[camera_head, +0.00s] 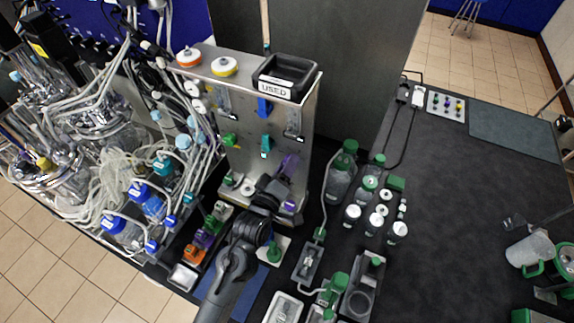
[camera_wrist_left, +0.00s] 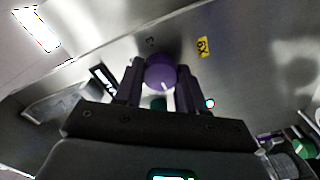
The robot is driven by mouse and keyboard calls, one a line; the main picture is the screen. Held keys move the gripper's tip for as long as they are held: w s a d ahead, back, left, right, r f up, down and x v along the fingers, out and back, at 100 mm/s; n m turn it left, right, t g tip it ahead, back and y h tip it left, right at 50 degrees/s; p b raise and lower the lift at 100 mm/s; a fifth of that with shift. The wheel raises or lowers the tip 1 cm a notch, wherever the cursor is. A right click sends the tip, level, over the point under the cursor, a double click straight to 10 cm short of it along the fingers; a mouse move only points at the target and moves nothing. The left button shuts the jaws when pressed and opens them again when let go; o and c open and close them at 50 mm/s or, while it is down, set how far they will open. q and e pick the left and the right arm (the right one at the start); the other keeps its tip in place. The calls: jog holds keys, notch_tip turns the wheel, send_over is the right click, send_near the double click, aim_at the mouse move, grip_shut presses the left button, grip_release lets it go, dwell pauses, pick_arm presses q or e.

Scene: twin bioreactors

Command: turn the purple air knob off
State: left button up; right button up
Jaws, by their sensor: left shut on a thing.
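The purple air knob (camera_wrist_left: 160,72) is round, with a short white mark on its lower edge in the left wrist view. It sits on the grey metal panel (camera_wrist_left: 235,75), between the two dark fingers of my left gripper (camera_wrist_left: 159,82). The fingers are shut on its sides. In the head view my left gripper (camera_head: 281,181) reaches up to the lower right part of the panel face, where purple parts show beside it. The gripper and arm hide much of the knob there. My right gripper is not in view.
A black tray labelled USED (camera_head: 284,77) tops the panel, near an orange-and-white disc (camera_head: 189,58) and a yellow-and-white disc (camera_head: 224,67). Tangled tubing and glass vessels crowd the left. Green-capped bottles (camera_head: 340,172) stand to the right.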

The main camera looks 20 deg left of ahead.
pick_arm(q)
jog(key=o, duration=1.1)
jog(key=shift+c, duration=0.2)
jog(key=shift+s, duration=0.1)
jog(key=s+b, duration=0.1)
jog(key=s, duration=0.9)
jog(key=shift+s+a+b, duration=0.25)
jog(key=shift+s+b, duration=0.05)
jog(key=shift+b, duration=0.05)
jog(key=shift+f, duration=0.1)
